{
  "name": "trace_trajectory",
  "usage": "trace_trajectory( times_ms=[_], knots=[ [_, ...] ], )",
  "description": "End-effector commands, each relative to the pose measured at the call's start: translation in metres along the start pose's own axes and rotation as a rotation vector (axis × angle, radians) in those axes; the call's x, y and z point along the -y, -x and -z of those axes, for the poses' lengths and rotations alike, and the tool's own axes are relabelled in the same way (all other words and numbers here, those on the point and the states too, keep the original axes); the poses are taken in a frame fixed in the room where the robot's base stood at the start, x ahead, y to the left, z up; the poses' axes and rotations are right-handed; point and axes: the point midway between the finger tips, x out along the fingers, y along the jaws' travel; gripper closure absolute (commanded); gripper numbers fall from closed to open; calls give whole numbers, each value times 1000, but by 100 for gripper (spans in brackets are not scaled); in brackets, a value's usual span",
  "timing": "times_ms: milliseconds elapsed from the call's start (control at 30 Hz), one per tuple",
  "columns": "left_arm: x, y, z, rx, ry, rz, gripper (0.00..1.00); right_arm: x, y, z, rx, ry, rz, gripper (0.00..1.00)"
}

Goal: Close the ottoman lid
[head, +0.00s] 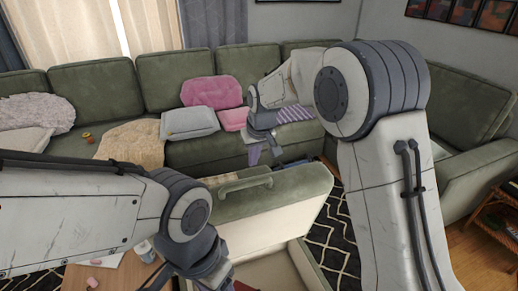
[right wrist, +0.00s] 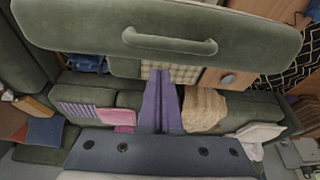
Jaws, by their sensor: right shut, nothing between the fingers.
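The ottoman's lid (head: 270,200) stands raised in the head view, with a green padded edge, a handle (head: 245,183) and a cream face towards me. Below it is part of the open ottoman box (head: 275,272). The lid also fills the top of the right wrist view (right wrist: 80,25), with its handle (right wrist: 170,42). My right gripper (head: 254,156) is beyond the lid, on the sofa side. Its purple fingers (right wrist: 160,75) are together and empty, their tips close to the lid; contact is unclear. My left gripper (head: 200,270) is low in front, its fingers mostly hidden or cut off.
A green sectional sofa (head: 95,85) with cushions and a pink pillow (head: 212,91) runs behind the lid. A wooden table (head: 110,275) with small objects is at lower left. A patterned rug (head: 340,235) lies at the right. My right forearm hides part of the sofa.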

Motion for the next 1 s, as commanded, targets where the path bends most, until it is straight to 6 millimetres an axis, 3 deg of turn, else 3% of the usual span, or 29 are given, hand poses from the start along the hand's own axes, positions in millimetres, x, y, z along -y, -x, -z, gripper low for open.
trace_trajectory(
  times_ms=[33, 267, 467, 800, 1000],
  knots=[
    [-1, 18, 1, 0, 0, 0, 35, -12, 8, 16, -8, -16, -9, 100],
    [-2, 27, 1, 1, 0, 0, 35, -32, -2, 36, -31, -38, -24, 100],
    [-2, 32, 1, 1, 0, 0, 35, -32, -29, 36, -28, -37, -23, 100],
    [-4, 49, 2, 1, 0, 0, 35, -34, -102, 38, -28, -36, -23, 100],
    [-4, 58, 3, 0, 0, 0, 35, -33, -89, 15, -32, -36, -23, 100]
  ],
)
